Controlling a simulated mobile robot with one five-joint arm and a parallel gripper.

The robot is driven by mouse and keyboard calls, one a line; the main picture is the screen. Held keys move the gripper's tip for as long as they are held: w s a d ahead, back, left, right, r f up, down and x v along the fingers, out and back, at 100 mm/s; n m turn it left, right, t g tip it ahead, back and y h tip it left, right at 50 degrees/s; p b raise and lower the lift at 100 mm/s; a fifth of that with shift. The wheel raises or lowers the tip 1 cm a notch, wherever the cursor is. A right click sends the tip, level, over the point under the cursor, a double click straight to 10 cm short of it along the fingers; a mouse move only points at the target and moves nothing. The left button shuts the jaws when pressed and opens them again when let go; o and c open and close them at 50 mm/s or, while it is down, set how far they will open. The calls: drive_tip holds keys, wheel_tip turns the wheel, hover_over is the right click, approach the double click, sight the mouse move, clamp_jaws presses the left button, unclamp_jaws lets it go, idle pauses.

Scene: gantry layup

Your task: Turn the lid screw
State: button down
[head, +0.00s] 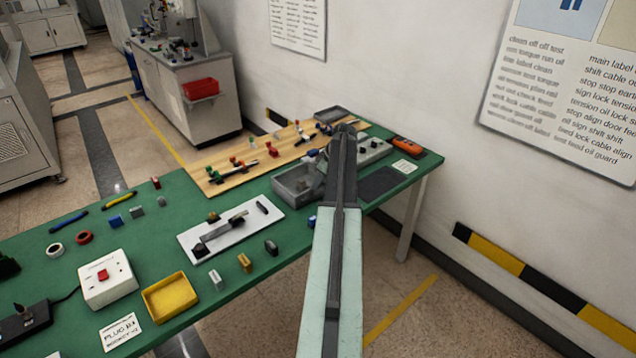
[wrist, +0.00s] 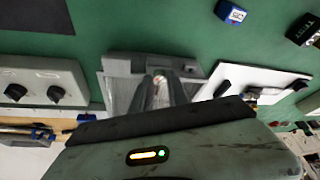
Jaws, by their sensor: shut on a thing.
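A grey box (head: 290,190) stands on the green bench, left of my arm in the head view. It also shows in the wrist view (wrist: 118,92), below my gripper. My gripper (wrist: 160,82) is over the middle of the box, its two fingers close together. They are shut on a small pale thing, apparently the lid screw (wrist: 158,80), mostly hidden between the fingertips. The screw's angle cannot be made out. In the head view my arm hides the gripper's fingertips and the right part of the box.
A grey knob panel (wrist: 45,82) stands beside the box. A white plate (head: 222,244) with a dark clamp lies on the other side. A wooden board (head: 215,175) with several fittings lies behind. A dark mat (head: 382,184) is to the right. The bench front has small loose blocks.

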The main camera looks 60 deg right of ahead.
drive_tip(key=shift+d+n+y, duration=0.1)
drive_tip(key=shift+n+y, duration=0.3)
drive_tip(key=shift+n, duration=0.6)
drive_tip(key=c, duration=1.3)
unclamp_jaws()
drive_tip(key=p+v, duration=0.7)
drive_tip(key=shift+r, duration=0.4)
